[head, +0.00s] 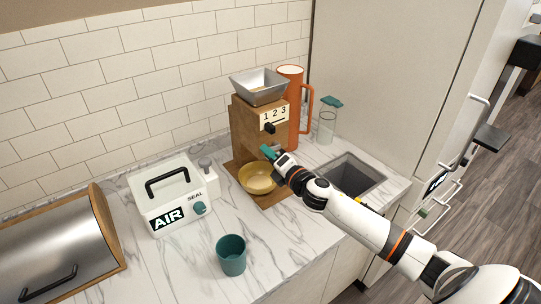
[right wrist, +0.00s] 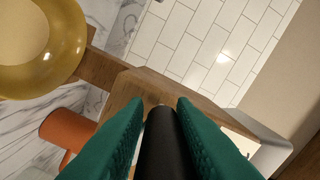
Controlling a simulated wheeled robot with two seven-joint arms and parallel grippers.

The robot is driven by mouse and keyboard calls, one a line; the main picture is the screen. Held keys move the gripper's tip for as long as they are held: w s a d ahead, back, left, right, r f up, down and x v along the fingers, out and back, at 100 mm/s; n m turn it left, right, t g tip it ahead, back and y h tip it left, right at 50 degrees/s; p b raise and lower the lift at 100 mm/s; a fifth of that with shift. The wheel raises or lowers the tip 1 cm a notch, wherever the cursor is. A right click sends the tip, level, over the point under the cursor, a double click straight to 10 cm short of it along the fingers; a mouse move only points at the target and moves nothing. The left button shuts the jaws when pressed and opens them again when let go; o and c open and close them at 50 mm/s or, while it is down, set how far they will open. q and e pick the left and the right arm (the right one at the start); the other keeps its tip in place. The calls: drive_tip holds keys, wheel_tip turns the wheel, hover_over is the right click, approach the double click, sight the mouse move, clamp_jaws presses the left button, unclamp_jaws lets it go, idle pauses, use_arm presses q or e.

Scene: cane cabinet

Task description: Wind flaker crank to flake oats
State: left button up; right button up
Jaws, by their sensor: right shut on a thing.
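The wooden oat flaker (head: 246,135) stands on the marble counter against the tiled wall, with a metal hopper (head: 258,88) on top and a dial marked 1 2 3 on its front. A yellow bowl (head: 257,180) sits on the flaker's base and also shows in the right wrist view (right wrist: 72,45). My right gripper (head: 269,152) is at the flaker's front, above the bowl. In the right wrist view its teal fingers are shut on the black crank handle (right wrist: 163,145). The rest of the crank is mostly hidden. My left gripper is not in view.

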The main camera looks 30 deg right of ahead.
drive_tip(key=r+m, duration=0.1)
drive_tip(key=r+m+p, duration=0.1)
drive_tip(key=m, duration=0.1)
drive_tip(key=shift+d+r+m, duration=0.1)
drive_tip(key=shift+d+m, duration=0.2)
drive_tip(key=shift+d+r+m+p, duration=0.15)
drive_tip(key=shift+m+p, duration=0.15)
drive_tip(key=shift+m, duration=0.4)
drive_tip(key=shift+d+r+m+p, duration=0.15)
drive_tip(key=shift+m+p, duration=0.1)
drive_tip(key=shift+m, duration=0.45)
drive_tip(key=shift+f, duration=0.1)
drive_tip(key=o, duration=0.9)
drive_tip(key=shift+d, duration=0.1)
drive_tip(key=shift+f, duration=0.15)
